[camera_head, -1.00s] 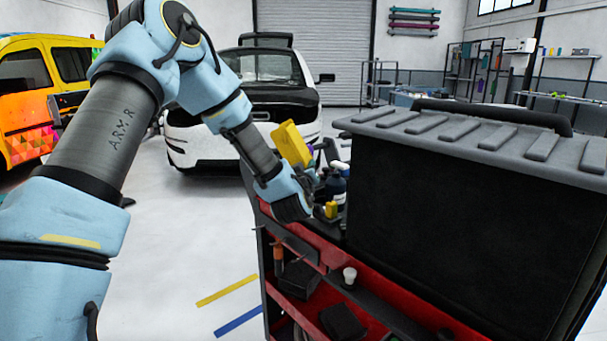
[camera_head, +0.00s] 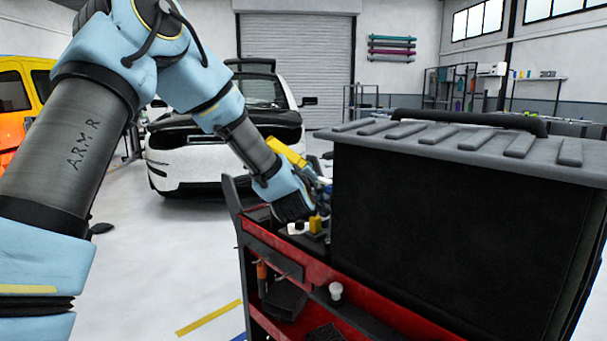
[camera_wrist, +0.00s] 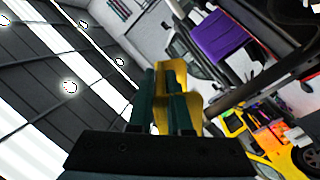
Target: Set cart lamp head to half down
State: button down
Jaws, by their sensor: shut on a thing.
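A yellow part (camera_wrist: 163,80), which looks like the cart lamp's head, sits between my gripper's two dark green fingers (camera_wrist: 165,78) in the wrist view. My gripper is shut on it. In the head view a flat yellow panel (camera_head: 286,152), probably the same part, shows tilted just behind my wrist, above the red tool cart (camera_head: 375,306). My wrist hides much of it, and the fingertips cannot be seen clearly there. The lamp's joint and stem are not clearly visible. A purple part (camera_wrist: 217,38) shows beyond the fingers in the wrist view.
A large black box with a grey ribbed lid (camera_head: 430,220) fills the cart's right side, close to my wrist. Small bottles (camera_head: 316,224) crowd the cart beside my gripper. A white car (camera_head: 190,160) stands behind.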

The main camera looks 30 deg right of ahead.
jog(key=shift+r, duration=0.15)
jog(key=c, duration=1.2)
grip_release()
